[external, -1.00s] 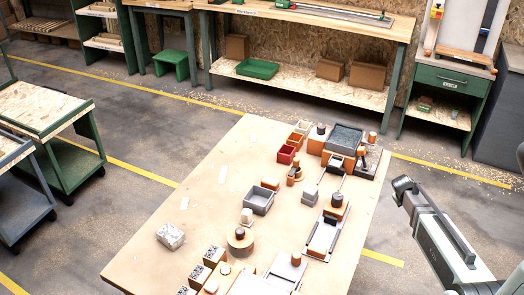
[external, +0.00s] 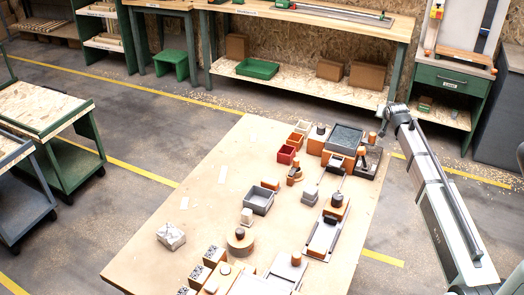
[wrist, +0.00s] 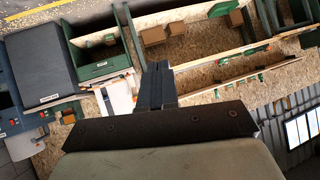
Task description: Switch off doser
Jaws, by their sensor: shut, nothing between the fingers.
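Several small orange, grey and dark devices stand on the wooden table (external: 205,215). No label tells which one is the doser. At the table's far end is an orange unit with a dark grey-filled tray (external: 344,138), beside a dark-based device with an orange knob (external: 372,138). My gripper (external: 385,128) is by the far right edge of the table, near that knob in the picture; I cannot tell its height or whether it touches. In the wrist view my gripper (wrist: 157,78) is shut and empty, facing the workshop's shelves, with no table devices in sight.
Red and light boxes (external: 287,154), a grey bin (external: 259,200) and a wrapped grey block (external: 171,236) stand on the table. Its left part is mostly clear. A green workbench (external: 310,25) and a green drawer cabinet (external: 450,80) stand behind.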

